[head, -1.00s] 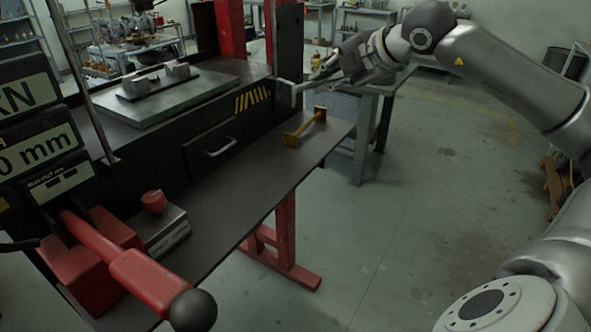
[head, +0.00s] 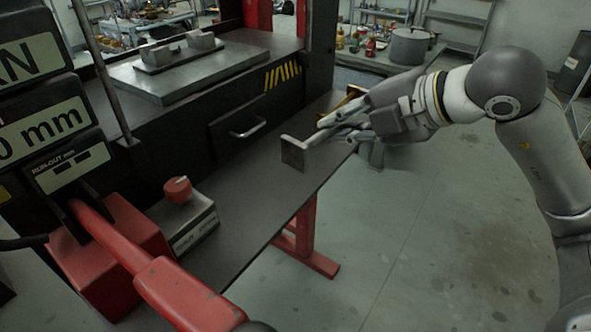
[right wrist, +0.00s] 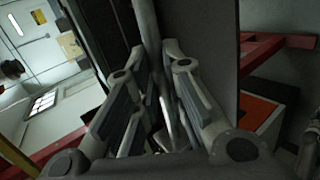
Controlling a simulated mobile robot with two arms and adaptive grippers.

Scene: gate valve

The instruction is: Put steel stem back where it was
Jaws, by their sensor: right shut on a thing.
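The steel stem (head: 293,152) is a grey rod with a flat square plate at its left end, seen in the head view over the right part of the dark bench (head: 250,208). My right gripper (head: 338,128) is shut on its rod, which lies tilted, plate end leftmost. I cannot tell whether the plate touches the bench. In the right wrist view a grey rod (right wrist: 147,22) runs up from between the fingers. A brass-coloured piece (head: 354,91) on the bench is partly hidden behind my right gripper. My left gripper is not in view.
A press frame with a steel plate (head: 190,75) and a drawer with a handle (head: 246,133) borders the bench. A grey box with a red knob (head: 177,188) and a red lever (head: 180,295) stand at the near left. The middle of the bench is clear.

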